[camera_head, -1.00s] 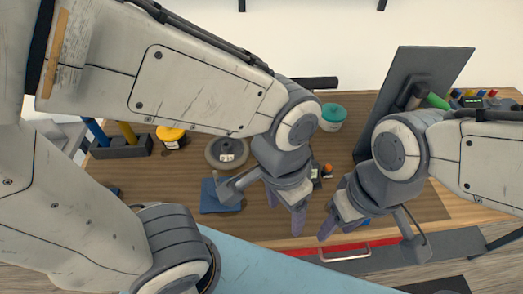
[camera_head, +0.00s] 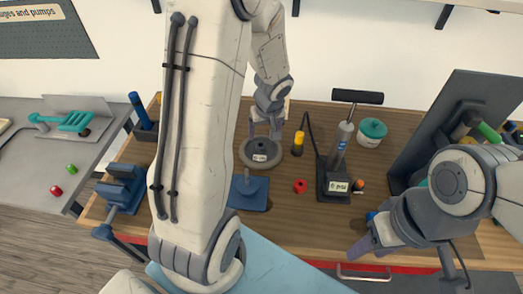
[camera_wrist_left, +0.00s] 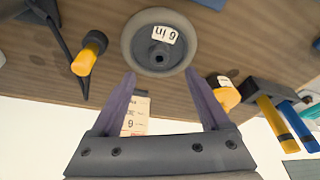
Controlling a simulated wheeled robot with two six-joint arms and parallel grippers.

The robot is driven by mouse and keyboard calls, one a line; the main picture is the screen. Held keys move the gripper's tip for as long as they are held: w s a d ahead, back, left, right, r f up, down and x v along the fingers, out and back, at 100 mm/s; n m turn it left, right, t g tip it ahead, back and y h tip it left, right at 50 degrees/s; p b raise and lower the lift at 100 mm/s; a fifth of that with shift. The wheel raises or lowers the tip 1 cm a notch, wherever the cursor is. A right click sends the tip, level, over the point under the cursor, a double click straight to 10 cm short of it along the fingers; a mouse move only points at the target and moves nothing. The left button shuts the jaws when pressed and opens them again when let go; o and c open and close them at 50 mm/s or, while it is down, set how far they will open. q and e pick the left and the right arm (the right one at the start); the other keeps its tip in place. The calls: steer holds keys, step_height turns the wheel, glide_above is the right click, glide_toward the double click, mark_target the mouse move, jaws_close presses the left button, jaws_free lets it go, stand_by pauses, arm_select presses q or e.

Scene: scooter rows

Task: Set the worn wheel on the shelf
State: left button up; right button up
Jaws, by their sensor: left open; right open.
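The grey wheel (camera_head: 260,152) with a white label lies flat on the wooden bench top. It also shows in the left wrist view (camera_wrist_left: 158,42), with its dark hub toward the camera. My left gripper (camera_head: 264,130) is open at the wheel's far side. In the left wrist view its two fingers (camera_wrist_left: 160,76) are spread at the wheel's near rim, with nothing held between them; I cannot tell whether they touch it. My right gripper (camera_head: 368,244) is over the bench's front right, partly hidden by its own wrist. No shelf surface shows clearly; dark brackets (camera_head: 443,16) show at the top edge.
A pump (camera_head: 337,150) on a dark base, a teal-lidded tub (camera_head: 371,131) and a yellow-handled tool (camera_head: 298,143) stand right of the wheel. A blue plate (camera_head: 249,193) lies in front. A vise (camera_head: 123,187) is at left. A dark upright panel (camera_head: 470,95) is at right.

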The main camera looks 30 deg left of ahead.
mark_target(261, 143)
arm_select(q)
steer(key=x, duration=0.3)
steer(key=shift+b, duration=0.3)
steer(key=shift+w+b+x, duration=0.15)
steer(key=shift+b+x, duration=0.1)
steer(key=shift+x, duration=1.3)
steer(key=shift+w+b+x, duration=0.2)
steer(key=shift+b+x, duration=0.05)
steer(key=shift+x, duration=1.3)
steer(key=shift+a+r, duration=0.15)
steer(key=shift+r, duration=0.05)
jaws_close()
